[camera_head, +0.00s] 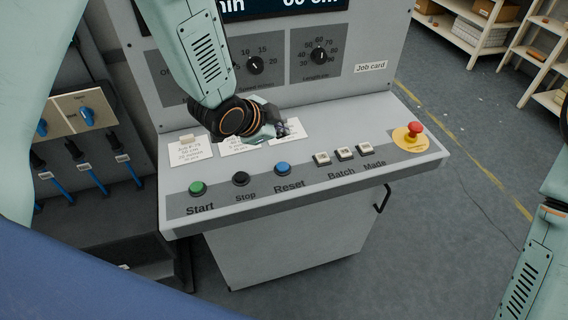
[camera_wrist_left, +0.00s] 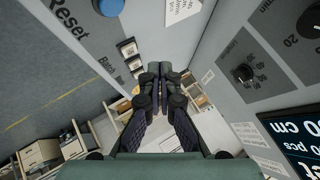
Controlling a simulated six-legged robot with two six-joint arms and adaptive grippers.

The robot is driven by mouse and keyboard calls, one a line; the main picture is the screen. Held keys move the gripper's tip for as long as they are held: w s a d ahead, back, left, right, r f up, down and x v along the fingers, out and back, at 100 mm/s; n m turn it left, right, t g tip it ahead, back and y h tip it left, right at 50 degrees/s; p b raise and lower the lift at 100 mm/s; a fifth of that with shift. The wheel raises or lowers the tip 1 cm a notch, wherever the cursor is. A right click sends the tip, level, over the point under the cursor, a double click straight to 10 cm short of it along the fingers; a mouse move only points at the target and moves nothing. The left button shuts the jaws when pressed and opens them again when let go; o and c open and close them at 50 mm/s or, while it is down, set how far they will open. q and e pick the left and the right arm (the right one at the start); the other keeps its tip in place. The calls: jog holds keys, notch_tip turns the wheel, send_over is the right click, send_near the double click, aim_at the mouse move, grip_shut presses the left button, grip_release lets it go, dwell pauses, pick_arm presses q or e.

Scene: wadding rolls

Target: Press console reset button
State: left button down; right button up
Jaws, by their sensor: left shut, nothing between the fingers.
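The console (camera_head: 320,204) stands in front of me with a sloped panel. Its blue reset button (camera_head: 283,168) sits above the word Reset, right of the black Stop button (camera_head: 241,179) and the green Start button (camera_head: 198,188). My left gripper (camera_head: 290,128) is shut and empty, over the job cards behind the button row, beyond the blue button and apart from it. In the left wrist view the blue button (camera_wrist_left: 108,8) shows at the top edge, partly cut off, and the shut fingers (camera_wrist_left: 154,72) are in the middle. My right gripper is out of view; only part of my right arm shows.
A red emergency stop (camera_head: 415,129) on a yellow base stands at the panel's right end. White batch keys (camera_head: 345,153) lie between it and the blue button. The upright dial panel (camera_head: 318,58) rises behind. Shelves (camera_head: 470,30) stand at the back right, with open floor before them.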

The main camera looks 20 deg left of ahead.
pick_arm(q)
jog(key=b, duration=0.7)
send_over(281, 167)
notch_tip(281, 167, down, 8)
jog(key=shift+d+r, duration=0.1)
jog(key=shift+r, duration=0.1)
jog(key=shift+s+f, duration=0.15)
jog(key=shift+f, duration=0.25)
jog(key=shift+a, duration=0.2)
jog(key=shift+d, duration=0.1)
